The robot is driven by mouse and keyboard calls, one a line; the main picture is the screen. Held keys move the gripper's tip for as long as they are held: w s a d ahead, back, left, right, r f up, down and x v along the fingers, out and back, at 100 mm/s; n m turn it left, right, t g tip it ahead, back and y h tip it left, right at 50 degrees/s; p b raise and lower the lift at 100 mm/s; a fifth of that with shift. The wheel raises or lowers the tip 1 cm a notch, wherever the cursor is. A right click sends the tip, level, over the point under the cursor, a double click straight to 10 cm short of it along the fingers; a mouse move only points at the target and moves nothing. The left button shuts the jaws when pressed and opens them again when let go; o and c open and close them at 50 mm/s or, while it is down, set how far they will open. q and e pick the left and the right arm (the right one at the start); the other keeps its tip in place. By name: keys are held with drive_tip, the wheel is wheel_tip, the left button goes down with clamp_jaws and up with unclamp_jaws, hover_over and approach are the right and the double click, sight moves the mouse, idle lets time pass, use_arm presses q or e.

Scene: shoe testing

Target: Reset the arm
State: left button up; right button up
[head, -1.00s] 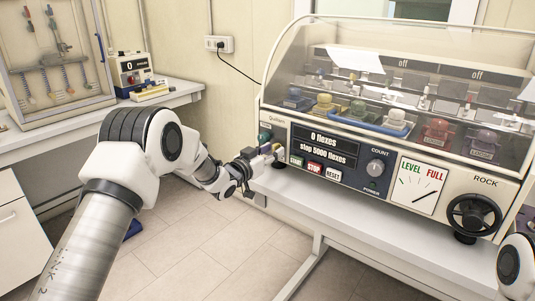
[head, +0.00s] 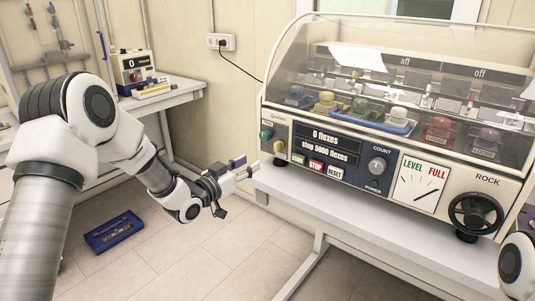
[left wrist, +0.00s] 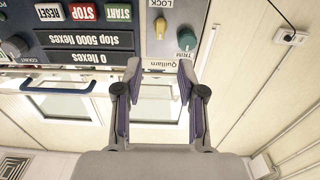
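My left arm reaches in from the left in the head view. Its gripper (head: 241,168) hangs in the air just left of the flexing machine's (head: 345,158) front panel, apart from it. In the left wrist view my left gripper (left wrist: 159,72) is open and empty, its two fingers well apart. The panel, upside down there, shows the START button (left wrist: 118,13), STOP button (left wrist: 82,12) and green TRIM knob (left wrist: 187,38) beyond the fingers. The display (head: 331,145) reads 0 flexes, stop 5000 flexes. My right gripper is out of view; only a link of that arm shows at the right edge.
The machine stands on a white bench (head: 350,207) under a clear cover, with several coloured shoe pieces inside. A blue tray (head: 113,232) lies on the floor at the left. A side bench holds a small instrument (head: 132,69).

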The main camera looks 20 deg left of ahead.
use_arm(q)
drive_tip(key=s+d+f+n+g+y+p, duration=0.1)
drive_tip(key=s+d+f+g, duration=0.15)
drive_tip(key=s+f, duration=0.55)
drive_tip(key=s+d+f+g, duration=0.2)
drive_tip(key=s+f+g, duration=0.15)
drive_tip(key=f, duration=0.75)
drive_tip(key=s+d+f+n+g+y+p, duration=0.1)
drive_tip(key=s+d+f+g, duration=0.1)
drive_tip(key=s+f, duration=0.6)
drive_tip(key=s+a+f+n+g+y, duration=0.1)
drive_tip(key=s+f+g, duration=0.3)
drive_tip(key=s, duration=0.8)
drive_tip(key=s+a+f+n+g+y, duration=0.1)
drive_tip(key=s+a+f+g+y, duration=0.1)
drive_tip(key=s, duration=1.1)
wheel_tip(320, 180, down, 2)
drive_tip(key=g+y, duration=0.1)
drive_tip(key=g, duration=0.2)
drive_tip(key=shift+a+f, duration=0.25)
drive_tip(key=shift+a, duration=0.1)
drive_tip(key=shift+w, duration=0.15)
